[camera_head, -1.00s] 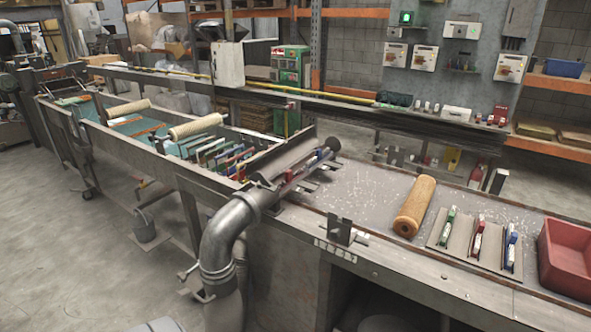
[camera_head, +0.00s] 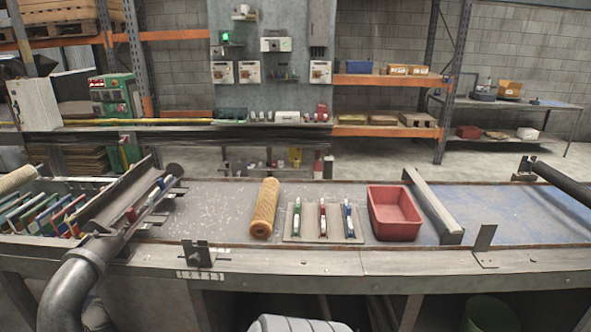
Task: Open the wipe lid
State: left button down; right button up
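I cannot identify a wipe container or its lid for certain in this view. A small white box (camera_head: 287,117) sits on the ledge behind the workbench, too small to tell whether it has a lid. On the bench, a grey holder (camera_head: 309,238) carries a green-and-white piece (camera_head: 296,217), a red-and-white piece (camera_head: 323,219) and a blue-and-white piece (camera_head: 349,222). Neither of my grippers is in view.
An orange roller (camera_head: 264,208) lies left of the holder, and an open, empty red bin (camera_head: 395,211) stands right of it. A metal bar (camera_head: 433,207) crosses the bench. A thick grey pipe (camera_head: 72,285) rises at the front left. The blue-stained bench surface (camera_head: 515,215) is clear.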

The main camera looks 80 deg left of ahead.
aim_at(118, 198)
jog(key=z, duration=0.3)
jog(key=k, duration=2.05)
jog(key=u, duration=2.3)
